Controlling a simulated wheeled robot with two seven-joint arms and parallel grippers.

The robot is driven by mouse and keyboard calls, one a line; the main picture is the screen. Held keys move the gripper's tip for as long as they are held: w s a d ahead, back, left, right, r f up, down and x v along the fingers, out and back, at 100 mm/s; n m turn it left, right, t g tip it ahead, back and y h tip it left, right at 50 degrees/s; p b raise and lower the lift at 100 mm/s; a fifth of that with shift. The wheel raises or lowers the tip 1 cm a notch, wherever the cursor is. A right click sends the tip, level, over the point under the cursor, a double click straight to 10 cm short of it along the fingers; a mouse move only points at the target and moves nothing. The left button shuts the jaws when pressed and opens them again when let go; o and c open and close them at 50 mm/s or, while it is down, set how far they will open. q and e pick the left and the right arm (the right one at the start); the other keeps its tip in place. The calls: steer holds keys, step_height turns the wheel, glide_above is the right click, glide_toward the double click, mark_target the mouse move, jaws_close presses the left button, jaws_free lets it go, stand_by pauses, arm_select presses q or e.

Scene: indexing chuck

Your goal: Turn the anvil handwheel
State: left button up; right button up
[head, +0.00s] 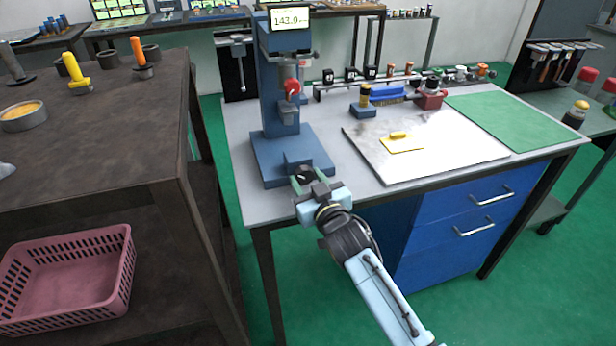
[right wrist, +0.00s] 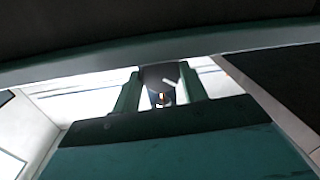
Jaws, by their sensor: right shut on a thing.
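The blue bench tester (head: 278,100) stands at the left end of the workbench, with a lit readout at its top. The anvil handwheel (head: 304,178) is a small dark round part low at the front of the tester's base. My right gripper (head: 309,179) reaches it from the front, its fingers on either side of it, shut on it. In the right wrist view, the dark handwheel (right wrist: 160,76) sits between the two green fingers (right wrist: 160,92). The gripper partly hides the handwheel in the head view. My left gripper is not in view.
A pale plate (head: 460,150) with a yellow piece (head: 402,142) lies right of the tester, beside a green mat (head: 510,122). A dark table (head: 110,135) stands close on the left, with a pink basket (head: 70,275) below. The workbench's front edge lies under my right arm.

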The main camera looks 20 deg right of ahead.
steer(key=n+p, duration=0.1)
steer(key=n, duration=0.1)
steer(key=shift+r+n+p, duration=0.15)
steer(key=shift+n+p, duration=0.8)
steer(key=shift+n, duration=0.95)
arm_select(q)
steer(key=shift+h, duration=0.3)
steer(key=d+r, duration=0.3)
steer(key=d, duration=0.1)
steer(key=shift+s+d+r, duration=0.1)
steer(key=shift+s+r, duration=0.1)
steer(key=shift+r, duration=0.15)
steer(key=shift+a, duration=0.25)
arm_select(e)
steer(key=shift+n+g, duration=0.3)
steer(key=o, duration=1)
steer(key=shift+c, duration=0.2)
arm_select(q)
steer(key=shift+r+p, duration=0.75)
steer(key=shift+p, duration=0.15)
arm_select(e)
steer(key=s+d, duration=0.1)
steer(key=s, duration=1.2)
steer(key=shift+s+d+r, duration=0.2)
steer(key=shift+d+r, duration=0.05)
steer(key=shift+r, duration=0.1)
steer(key=shift+f, duration=0.1)
